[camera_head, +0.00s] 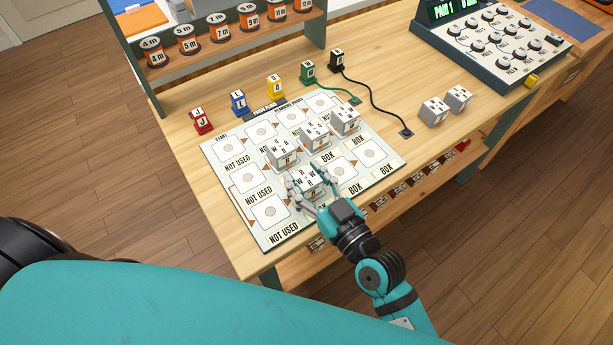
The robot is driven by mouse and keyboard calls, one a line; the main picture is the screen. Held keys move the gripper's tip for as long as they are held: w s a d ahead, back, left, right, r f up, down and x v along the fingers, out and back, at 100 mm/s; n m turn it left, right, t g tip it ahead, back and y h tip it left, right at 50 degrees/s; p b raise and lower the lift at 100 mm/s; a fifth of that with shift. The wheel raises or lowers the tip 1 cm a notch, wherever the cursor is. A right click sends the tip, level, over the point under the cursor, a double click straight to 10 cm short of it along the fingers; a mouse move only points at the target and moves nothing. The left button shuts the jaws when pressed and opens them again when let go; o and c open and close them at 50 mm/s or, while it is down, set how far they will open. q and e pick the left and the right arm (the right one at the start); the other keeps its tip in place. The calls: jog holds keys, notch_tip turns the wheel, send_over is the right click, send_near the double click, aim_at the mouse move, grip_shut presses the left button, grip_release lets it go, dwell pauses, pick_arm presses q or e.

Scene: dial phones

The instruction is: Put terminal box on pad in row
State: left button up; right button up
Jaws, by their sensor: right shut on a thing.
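The white board (227,164) with pads lies on the wooden table. It carries labels such as NOT USED and BOX. My right gripper (308,186) is shut on a white terminal box (309,180) over the front row of the board. I cannot tell whether this box touches its pad. Three more terminal boxes stand in the middle row: one at the left (281,153), one in the middle (315,134) and one at the right (345,117). Two further terminal boxes, one (433,111) and another (459,98), stand on the table to the right. My left gripper is not in view.
Behind the board stand red (202,121), blue (239,103), yellow (275,88), green (308,72) and black (337,60) blocks; the last two have cords. A console (490,45) is at the back right. A spool shelf (225,48) stands at the back left.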

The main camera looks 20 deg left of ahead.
jog(key=shift+f, duration=0.2)
jog(key=o, duration=1.2)
jog(key=shift+r, duration=0.25)
jog(key=shift+s+d+f, duration=0.15)
jog(key=shift+s+d, duration=0.1)
jog(key=shift+d, duration=0.05)
jog(key=b+v, duration=0.1)
jog(key=v, duration=1)
jog(key=shift+s+d, duration=0.1)
jog(key=shift+d, duration=0.05)
